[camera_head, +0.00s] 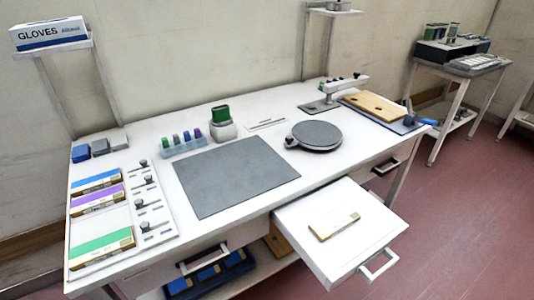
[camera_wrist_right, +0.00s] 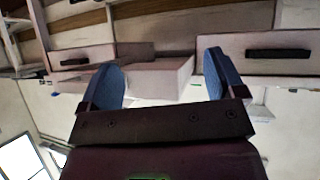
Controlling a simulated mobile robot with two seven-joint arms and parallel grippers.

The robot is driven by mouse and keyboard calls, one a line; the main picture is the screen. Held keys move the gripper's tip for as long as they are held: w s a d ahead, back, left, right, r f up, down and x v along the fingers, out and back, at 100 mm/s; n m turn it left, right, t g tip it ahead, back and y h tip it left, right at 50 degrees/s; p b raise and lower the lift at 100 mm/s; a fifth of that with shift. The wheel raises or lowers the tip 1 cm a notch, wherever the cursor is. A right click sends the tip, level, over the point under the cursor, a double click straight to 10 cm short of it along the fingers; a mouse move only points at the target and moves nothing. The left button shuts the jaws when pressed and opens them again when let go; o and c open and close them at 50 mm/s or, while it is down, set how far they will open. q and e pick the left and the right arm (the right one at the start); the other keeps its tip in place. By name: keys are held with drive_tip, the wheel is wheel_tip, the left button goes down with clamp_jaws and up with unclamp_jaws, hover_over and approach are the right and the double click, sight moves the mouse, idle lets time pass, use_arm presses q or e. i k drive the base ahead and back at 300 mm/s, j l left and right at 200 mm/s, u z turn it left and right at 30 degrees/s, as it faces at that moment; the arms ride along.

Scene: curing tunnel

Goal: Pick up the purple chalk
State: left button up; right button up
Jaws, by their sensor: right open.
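A small purple piece (camera_head: 197,134), which looks like the purple chalk, stands upright at the right end of a pale blue rack (camera_head: 185,149) in the head view. Green and blue pieces stand beside it in the same rack. My right gripper (camera_wrist_right: 163,78) shows in the wrist view with its two blue fingers wide apart and nothing between them. The purple piece does not show in that view. Neither gripper shows in the head view, and my left gripper is in no view.
A grey mat (camera_head: 235,177) lies in front of the rack, and a green-topped holder (camera_head: 221,120) stands to its right. A round grey plate (camera_head: 316,136) is further right.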

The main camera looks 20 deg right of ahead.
sight(197, 131)
drive_tip(key=j+u, duration=0.25)
drive_tip(key=j, duration=0.15)
drive_tip(key=i+j+u, duration=0.2)
drive_tip(key=j, duration=0.15)
drive_tip(key=j+u, duration=0.25)
drive_tip(key=j, duration=0.15)
drive_tip(key=i, duration=0.05)
